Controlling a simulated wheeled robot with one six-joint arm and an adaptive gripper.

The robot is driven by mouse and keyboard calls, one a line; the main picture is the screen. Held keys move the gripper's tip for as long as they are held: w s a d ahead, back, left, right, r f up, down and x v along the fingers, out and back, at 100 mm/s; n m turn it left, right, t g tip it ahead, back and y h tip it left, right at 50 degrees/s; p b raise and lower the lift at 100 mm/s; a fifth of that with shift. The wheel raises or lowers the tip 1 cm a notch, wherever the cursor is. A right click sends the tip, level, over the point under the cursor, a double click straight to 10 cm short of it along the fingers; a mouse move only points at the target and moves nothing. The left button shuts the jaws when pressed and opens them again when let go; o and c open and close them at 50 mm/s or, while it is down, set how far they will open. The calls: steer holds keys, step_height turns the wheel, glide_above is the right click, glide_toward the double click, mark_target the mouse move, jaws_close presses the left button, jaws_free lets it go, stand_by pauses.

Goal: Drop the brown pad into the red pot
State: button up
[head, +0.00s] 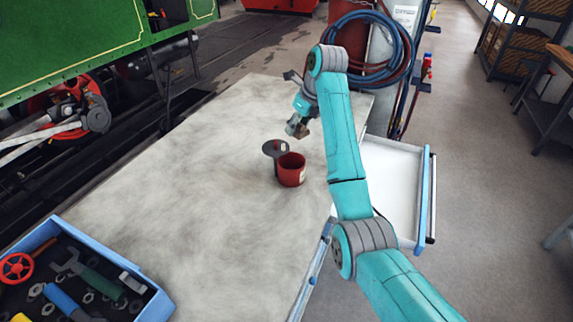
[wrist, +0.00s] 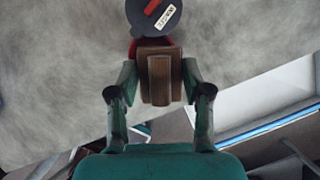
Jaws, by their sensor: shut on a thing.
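The red pot (head: 291,172) stands upright on the pale worktop, its open top facing up. A dark round lid-like disc (head: 270,148) with a white label is just behind and left of it; I cannot tell if they touch. My gripper (head: 301,130) is above and a little behind the pot. In the wrist view my gripper (wrist: 158,80) is shut on the brown pad (wrist: 160,82), a ribbed block between the fingers. The pad hides most of the pot there; a red strip of the pot (wrist: 138,46) shows beyond it, next to the disc (wrist: 150,20).
A blue tool tray (head: 155,303) with tools lies at the front left. An open white drawer (head: 390,190) juts out at the right. Coiled hoses (head: 395,45) hang behind my arm.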

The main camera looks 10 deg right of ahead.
mark_target(305, 127)
step_height(305, 127, down, 6)
steer(key=shift+r, duration=0.1)
stand_by(0.4)
steer(key=o, duration=1.2)
steer(key=shift+v, duration=3.75)
